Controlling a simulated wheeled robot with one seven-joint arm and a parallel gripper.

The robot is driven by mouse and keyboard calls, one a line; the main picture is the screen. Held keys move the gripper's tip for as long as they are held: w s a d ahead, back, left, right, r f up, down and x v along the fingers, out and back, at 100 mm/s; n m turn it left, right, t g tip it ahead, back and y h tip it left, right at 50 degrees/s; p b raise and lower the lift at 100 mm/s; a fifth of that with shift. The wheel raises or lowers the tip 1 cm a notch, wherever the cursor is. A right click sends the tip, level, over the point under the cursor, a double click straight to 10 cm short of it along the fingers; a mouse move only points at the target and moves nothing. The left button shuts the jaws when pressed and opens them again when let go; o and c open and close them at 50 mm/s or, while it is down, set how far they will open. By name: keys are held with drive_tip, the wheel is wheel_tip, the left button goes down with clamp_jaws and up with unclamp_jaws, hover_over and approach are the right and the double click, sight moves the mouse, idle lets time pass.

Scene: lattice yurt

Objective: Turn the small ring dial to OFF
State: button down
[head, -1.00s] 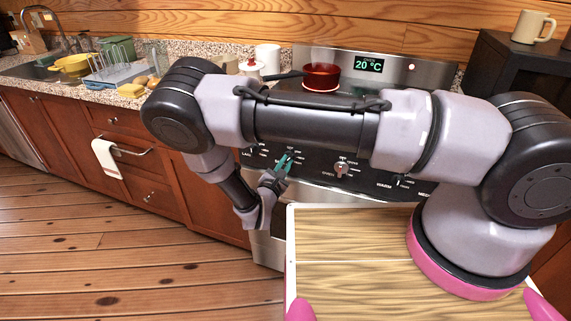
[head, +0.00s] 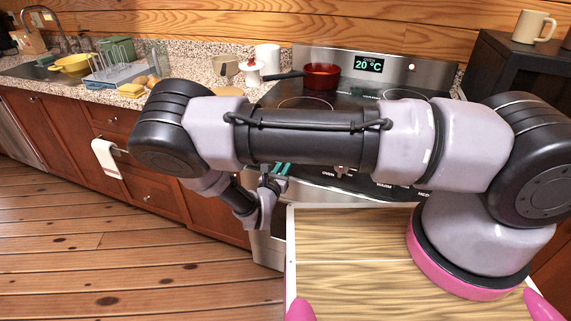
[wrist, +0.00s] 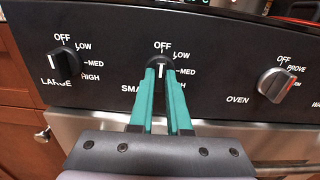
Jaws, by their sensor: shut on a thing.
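The small ring dial (wrist: 160,65) is a black knob on the stove's front panel, labelled "SMALL". In the wrist view its white pointer line stands upright under the word OFF. My gripper (wrist: 162,72) has teal fingers, shut on the dial with one finger on each side. LOW, MED and HIGH are printed down the dial's right side. In the head view my gripper (head: 280,168) is at the panel, and my arm hides the dial.
The oven dial (wrist: 277,85) is to the right. A red pot (head: 321,76) stands on the cooktop; the display (head: 369,64) reads 20 °C. A towel (head: 106,158) hangs left.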

idle(0.3)
drive_tip(key=c, duration=0.9)
unclamp_jaws()
drive_tip(key=shift+s, duration=0.15)
drive_tip(key=v, duration=1)
drive_tip(key=shift+s+a, duration=0.15)
drive_tip(key=shift+s, duration=0.15)
